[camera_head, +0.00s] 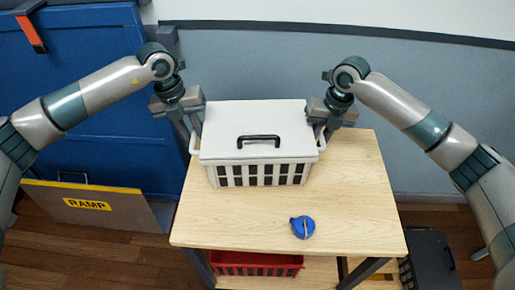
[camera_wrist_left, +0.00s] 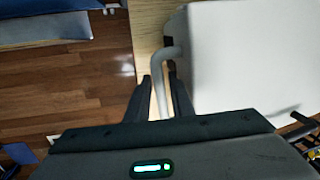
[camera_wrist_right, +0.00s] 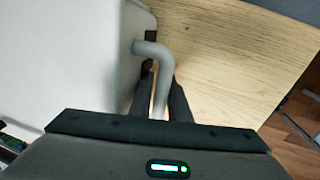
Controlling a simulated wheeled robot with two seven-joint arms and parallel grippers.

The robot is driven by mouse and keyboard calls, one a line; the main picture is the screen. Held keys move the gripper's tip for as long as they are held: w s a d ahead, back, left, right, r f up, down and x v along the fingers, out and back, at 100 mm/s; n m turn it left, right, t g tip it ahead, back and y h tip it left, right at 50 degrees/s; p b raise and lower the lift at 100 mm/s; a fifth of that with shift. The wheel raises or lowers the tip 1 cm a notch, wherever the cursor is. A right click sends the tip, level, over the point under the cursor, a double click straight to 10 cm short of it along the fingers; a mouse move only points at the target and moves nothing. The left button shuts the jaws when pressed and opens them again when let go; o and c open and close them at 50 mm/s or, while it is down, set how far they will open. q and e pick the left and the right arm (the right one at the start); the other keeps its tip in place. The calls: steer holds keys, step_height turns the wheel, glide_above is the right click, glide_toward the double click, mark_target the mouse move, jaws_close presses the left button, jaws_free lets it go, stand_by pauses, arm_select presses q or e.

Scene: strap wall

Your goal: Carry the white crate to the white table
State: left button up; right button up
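The white crate (camera_head: 262,174) has slotted sides and a white lid (camera_head: 225,125) with a black handle. It is upright at the back of a light wood-topped table (camera_head: 240,220) and appears to rest on it. My left gripper (camera_head: 193,138) is at its left side handle; in the left wrist view the fingers (camera_wrist_left: 160,90) close around that grey handle (camera_wrist_left: 169,53). My right gripper (camera_head: 323,133) is at the right side handle; in the right wrist view the fingers (camera_wrist_right: 164,88) close around that handle (camera_wrist_right: 152,48). No white table is in view.
A blue round object (camera_head: 303,227) lies on the wood top in front of the crate. A red basket (camera_head: 255,263) is on the shelf below. A board marked RAMP (camera_head: 88,204) lies at left by a blue panel (camera_head: 70,110). A dark box (camera_head: 430,260) stands at right.

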arm_select(q)
steer(key=c, duration=0.4)
arm_select(e)
jaws_close()
arm_select(q)
jaws_close()
steer(key=shift+r, duration=0.1)
stand_by(0.5)
